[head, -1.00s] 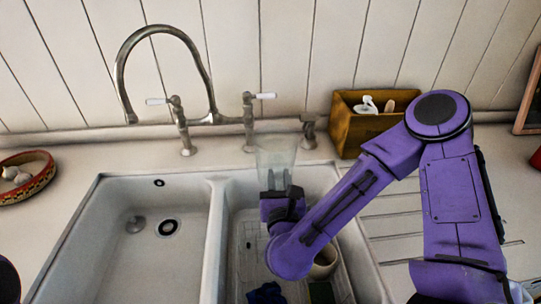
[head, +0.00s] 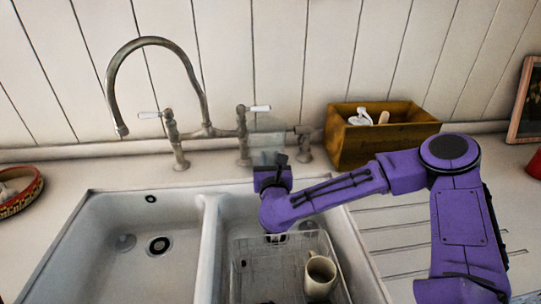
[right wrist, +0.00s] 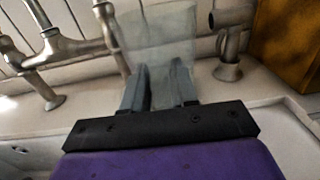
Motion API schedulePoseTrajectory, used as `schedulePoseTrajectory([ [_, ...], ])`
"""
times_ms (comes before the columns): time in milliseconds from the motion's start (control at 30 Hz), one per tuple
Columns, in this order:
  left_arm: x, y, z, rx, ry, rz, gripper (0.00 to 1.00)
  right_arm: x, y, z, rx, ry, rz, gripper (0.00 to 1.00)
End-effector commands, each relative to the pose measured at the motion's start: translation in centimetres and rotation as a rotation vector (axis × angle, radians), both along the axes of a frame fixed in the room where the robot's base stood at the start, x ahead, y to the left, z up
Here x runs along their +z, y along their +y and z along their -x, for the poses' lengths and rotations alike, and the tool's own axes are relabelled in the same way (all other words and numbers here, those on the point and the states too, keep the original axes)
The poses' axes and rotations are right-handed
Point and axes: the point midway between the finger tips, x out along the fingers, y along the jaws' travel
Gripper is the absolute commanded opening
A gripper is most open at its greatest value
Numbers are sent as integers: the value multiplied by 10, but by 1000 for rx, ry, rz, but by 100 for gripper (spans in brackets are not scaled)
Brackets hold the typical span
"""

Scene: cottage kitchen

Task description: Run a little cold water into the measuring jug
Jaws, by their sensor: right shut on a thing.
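The measuring jug (head: 266,143) is clear and pale, standing out faintly against the wall behind the right-hand basin. My right gripper (head: 272,168) is shut on it; in the right wrist view the two fingers (right wrist: 160,85) hold the lower part of the jug (right wrist: 158,35). I cannot see any water in it. The bridge tap (head: 205,130) has a tall curved spout (head: 121,129) ending over the left basin, left of the jug. Its left lever (head: 149,115) and right lever (head: 260,108) have white handles. No stream shows at the spout. My left gripper is not in view.
The left basin (head: 125,240) is empty. The right basin holds a wire rack (head: 243,262) with a cream mug (head: 320,275). A wooden box (head: 385,145) stands behind the draining grooves. A patterned bowl (head: 20,195) sits at the left edge.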

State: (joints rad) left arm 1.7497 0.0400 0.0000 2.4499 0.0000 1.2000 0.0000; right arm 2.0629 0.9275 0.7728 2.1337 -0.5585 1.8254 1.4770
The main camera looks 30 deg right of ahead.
Motion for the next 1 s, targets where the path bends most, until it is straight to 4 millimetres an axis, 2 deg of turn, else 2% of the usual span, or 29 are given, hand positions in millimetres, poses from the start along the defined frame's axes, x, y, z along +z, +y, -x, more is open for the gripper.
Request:
schedulePoseTrajectory([
  [33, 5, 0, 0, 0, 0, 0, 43, 1, 1, 0, 2, -1, 0, 0],
  [367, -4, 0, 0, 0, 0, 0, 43, -6, 1, 1, 1, -2, 0, 0],
  [400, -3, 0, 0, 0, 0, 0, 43, -5, 1, 1, 0, -1, -1, 34],
  [467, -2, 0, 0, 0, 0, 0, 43, -4, 0, 1, 0, -1, -1, 53],
  [833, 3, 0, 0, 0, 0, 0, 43, 0, 1, 3, 1, -1, -1, 53],
  [1000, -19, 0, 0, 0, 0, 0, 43, -6, 18, 37, 6, -4, -2, 53],
])
